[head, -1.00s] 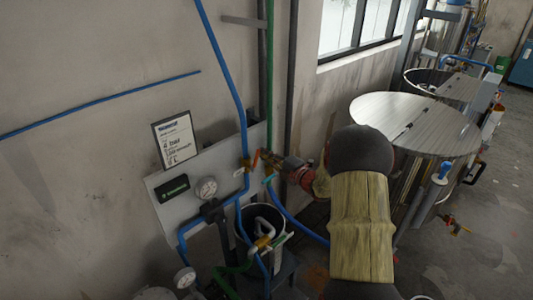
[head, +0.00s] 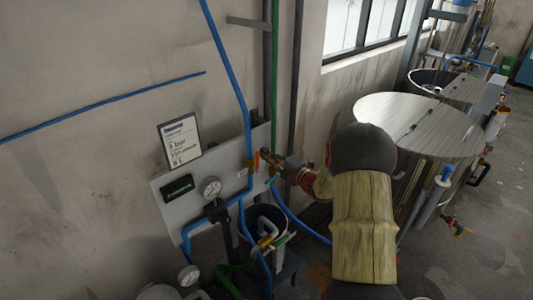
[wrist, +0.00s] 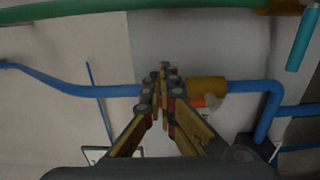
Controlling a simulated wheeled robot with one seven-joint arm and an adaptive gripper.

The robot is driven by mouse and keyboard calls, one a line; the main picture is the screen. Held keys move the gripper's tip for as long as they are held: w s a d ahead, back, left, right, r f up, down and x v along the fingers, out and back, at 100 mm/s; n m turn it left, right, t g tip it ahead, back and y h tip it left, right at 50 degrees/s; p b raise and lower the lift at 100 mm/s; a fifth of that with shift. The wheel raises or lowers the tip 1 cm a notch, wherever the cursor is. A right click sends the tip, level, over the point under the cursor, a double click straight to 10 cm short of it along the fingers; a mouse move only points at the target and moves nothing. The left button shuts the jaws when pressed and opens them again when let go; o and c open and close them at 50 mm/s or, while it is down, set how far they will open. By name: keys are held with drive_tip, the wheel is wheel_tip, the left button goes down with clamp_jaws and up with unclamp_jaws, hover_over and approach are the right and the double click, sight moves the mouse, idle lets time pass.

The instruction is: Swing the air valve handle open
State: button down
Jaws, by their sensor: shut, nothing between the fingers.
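The air valve is a small brass body (head: 249,164) on the blue pipe (head: 243,120) at the wall panel. Its orange handle (head: 257,159) stands roughly upright beside the body, close to my gripper (head: 268,157). In the wrist view, the brass valve body (wrist: 207,87) lies just right of my fingertips (wrist: 164,72). A bit of the orange handle (wrist: 199,102) shows below the body, partly hidden by the right finger. My gripper is shut and empty. I cannot tell whether a finger touches the handle.
A green pipe (head: 274,80) runs vertically just behind my gripper. A dark bucket (head: 262,212) stands below. A large round-lidded vat (head: 420,123) is at the right.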

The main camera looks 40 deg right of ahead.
drive_tip(key=shift+d, duration=0.5)
drive_tip(key=s+d+p, duration=0.1)
drive_tip(key=s+p, duration=0.2)
drive_tip(key=s, duration=0.5)
drive_tip(key=shift+s, duration=0.4)
drive_tip(key=shift+d, duration=0.1)
